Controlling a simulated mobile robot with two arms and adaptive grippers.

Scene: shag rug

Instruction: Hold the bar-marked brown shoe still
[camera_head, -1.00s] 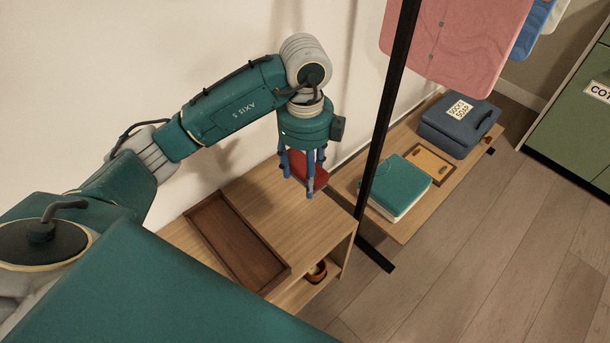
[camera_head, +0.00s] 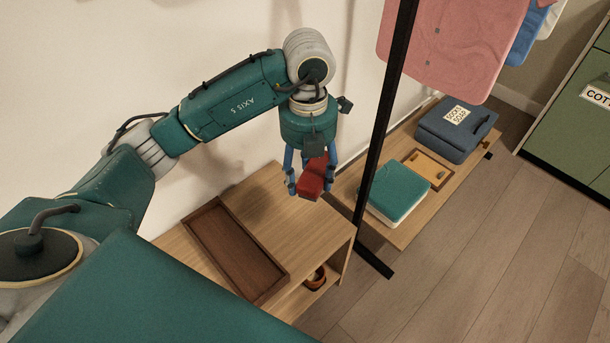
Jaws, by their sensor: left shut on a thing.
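My left gripper (camera_head: 310,187) is shut on a red block-like thing (camera_head: 313,176) and holds it above the right end of the wooden bench. Its blue fingers stand on both sides of the red thing. I cannot make out a bar-marked brown shoe. A small orange-brown thing (camera_head: 316,278) with a dark opening is partly hidden on the bench's lower shelf, and I cannot tell whether it is a shoe. My right gripper is out of view.
The wooden bench (camera_head: 290,215) bears an empty brown tray (camera_head: 215,225). A black post (camera_head: 382,130) stands right of my gripper. Beyond it, a low shelf (camera_head: 400,232) holds a teal-topped book-like thing (camera_head: 398,190), a small tray (camera_head: 428,168) and a blue case (camera_head: 455,130). A pink shirt (camera_head: 455,45) hangs above.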

